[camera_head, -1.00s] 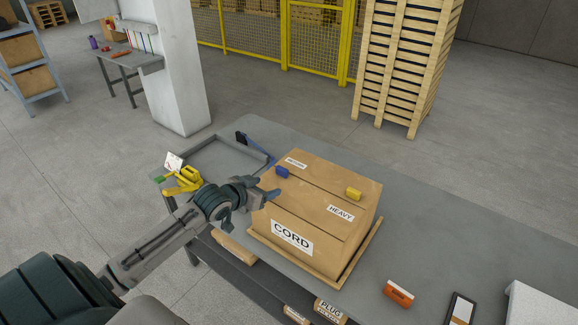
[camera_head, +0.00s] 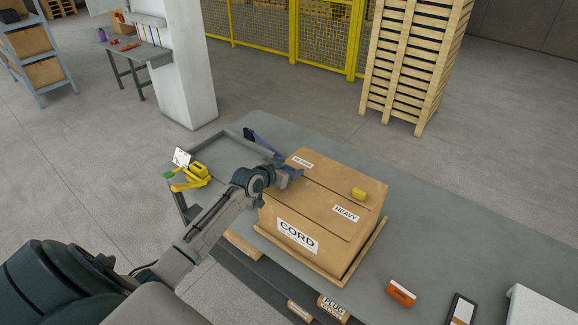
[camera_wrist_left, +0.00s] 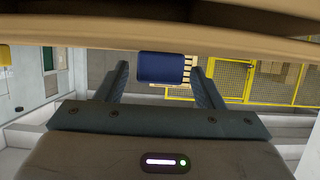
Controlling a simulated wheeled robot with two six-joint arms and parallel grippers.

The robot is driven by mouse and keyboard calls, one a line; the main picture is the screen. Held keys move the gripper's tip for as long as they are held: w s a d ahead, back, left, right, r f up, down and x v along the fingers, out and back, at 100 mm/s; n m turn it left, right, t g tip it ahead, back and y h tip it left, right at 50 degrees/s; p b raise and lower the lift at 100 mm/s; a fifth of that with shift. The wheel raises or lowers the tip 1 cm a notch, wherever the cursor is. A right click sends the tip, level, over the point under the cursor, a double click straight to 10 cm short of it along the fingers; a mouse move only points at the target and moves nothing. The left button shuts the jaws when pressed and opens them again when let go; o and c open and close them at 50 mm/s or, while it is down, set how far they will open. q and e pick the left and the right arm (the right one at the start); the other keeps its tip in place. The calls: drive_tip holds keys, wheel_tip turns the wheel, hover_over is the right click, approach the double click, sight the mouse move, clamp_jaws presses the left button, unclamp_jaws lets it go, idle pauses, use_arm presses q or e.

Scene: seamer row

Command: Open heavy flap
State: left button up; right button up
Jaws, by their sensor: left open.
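A closed brown carton (camera_head: 283,213) marked CORD stands on the grey bench. Its top has a flap labelled HEAVY (camera_head: 345,213) with a yellow tab (camera_head: 358,194), and another flap with a small, unreadable label (camera_head: 302,162). My left gripper (camera_head: 292,173) is at the carton's left top edge, by the blue tab, far from the yellow tab. In the left wrist view the blue tab (camera_wrist_left: 164,68) shows between the open, separated fingers (camera_wrist_left: 161,85), below a brown cardboard edge (camera_wrist_left: 230,38). The gripper partly hides the blue tab in the head view. My right gripper is not in view.
A yellow tool (camera_head: 195,175) lies left of the arm, beside a grey tray (camera_head: 222,158). An orange-and-white item (camera_head: 401,292) and a dark-framed panel (camera_head: 461,309) lie at the front right.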

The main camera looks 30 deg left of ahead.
use_arm(q)
drive_tip(key=shift+w+f, duration=0.1)
drive_tip(key=shift+w, duration=0.15)
